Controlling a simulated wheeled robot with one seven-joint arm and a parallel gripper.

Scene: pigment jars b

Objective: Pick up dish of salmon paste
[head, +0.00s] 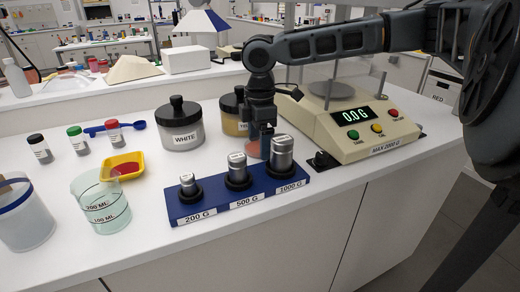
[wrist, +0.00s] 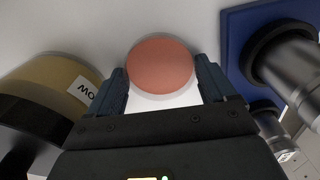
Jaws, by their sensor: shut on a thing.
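The dish of salmon paste (wrist: 160,65) is a small round pale dish with a salmon-pink top. In the wrist view it sits between the two fingers of my gripper (wrist: 162,85), which are shut on it. In the head view the dish (head: 253,149) shows only in part, behind the weights, with my gripper (head: 262,130) coming down on it from above. The dish appears to be at the white bench top; I cannot tell whether it touches it.
A blue weight stand (head: 238,197) with three metal weights stands right in front of the dish. The yellow-labelled jar (wrist: 40,85) is close on the other side. A white-labelled jar (head: 180,125) stands to the left, and a balance (head: 350,125) reading 0.0 to the right.

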